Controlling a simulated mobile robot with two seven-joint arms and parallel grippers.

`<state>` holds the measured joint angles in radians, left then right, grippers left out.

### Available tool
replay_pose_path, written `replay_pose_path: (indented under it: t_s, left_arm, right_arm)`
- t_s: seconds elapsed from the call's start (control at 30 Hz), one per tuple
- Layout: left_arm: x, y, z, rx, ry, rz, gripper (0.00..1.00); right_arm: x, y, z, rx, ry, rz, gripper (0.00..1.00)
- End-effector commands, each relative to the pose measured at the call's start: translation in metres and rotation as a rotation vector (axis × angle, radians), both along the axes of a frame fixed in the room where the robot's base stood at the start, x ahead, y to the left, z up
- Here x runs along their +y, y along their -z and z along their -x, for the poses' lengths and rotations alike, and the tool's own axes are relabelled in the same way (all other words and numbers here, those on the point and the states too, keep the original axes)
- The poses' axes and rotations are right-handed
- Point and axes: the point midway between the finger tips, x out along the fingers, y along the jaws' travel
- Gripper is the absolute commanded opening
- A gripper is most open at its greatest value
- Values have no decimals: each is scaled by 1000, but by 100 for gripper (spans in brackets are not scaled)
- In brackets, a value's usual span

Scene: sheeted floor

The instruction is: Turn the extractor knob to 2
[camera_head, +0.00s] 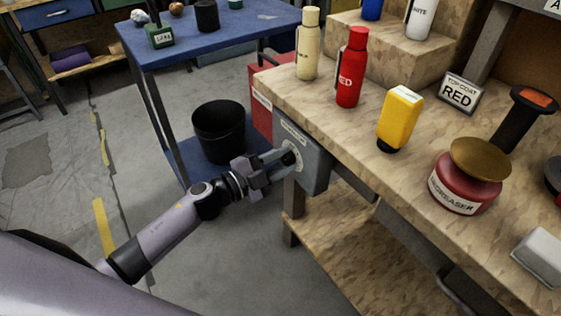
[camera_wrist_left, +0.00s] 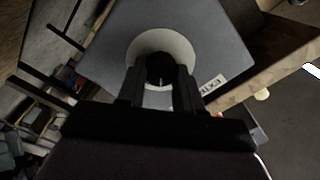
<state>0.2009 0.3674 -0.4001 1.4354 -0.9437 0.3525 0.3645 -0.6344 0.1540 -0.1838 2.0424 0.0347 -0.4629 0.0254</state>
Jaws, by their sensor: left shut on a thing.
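The extractor control is a grey box (camera_head: 314,166) fixed to the side of the wooden workbench. Its dark round knob (camera_wrist_left: 160,68) sits on a pale round dial (camera_wrist_left: 146,47) in the left wrist view. My left gripper (camera_head: 283,160) reaches the box's front face, and its fingers are shut on the knob. The fingers also show in the left wrist view (camera_wrist_left: 160,84), one on each side of the knob. They cover part of the dial, and I cannot read its numbers. A label (camera_wrist_left: 213,85) is beside the dial. My right gripper is not in view.
The workbench (camera_head: 340,112) carries a cream bottle (camera_head: 307,45), a red bottle (camera_head: 351,68), a yellow bottle (camera_head: 400,117) and a red degreaser tin (camera_head: 462,190). A red box (camera_head: 263,105) hangs beside the grey box. A black bin (camera_head: 219,134) stands behind my left arm on the blue trolley's lower shelf.

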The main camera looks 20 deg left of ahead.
Motion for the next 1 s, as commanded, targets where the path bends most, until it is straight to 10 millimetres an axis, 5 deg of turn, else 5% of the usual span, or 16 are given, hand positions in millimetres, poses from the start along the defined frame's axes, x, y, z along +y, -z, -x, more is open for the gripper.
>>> replay_pose_path:
  t_s: [0.5, 1.0]
  left_arm:
    - [-1, 3, 1, -276, 2, -353, 5]
    - [-1, 2, 1, -390, 3, -499, 5]
  right_arm:
    - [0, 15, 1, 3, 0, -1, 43]
    - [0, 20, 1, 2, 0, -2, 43]
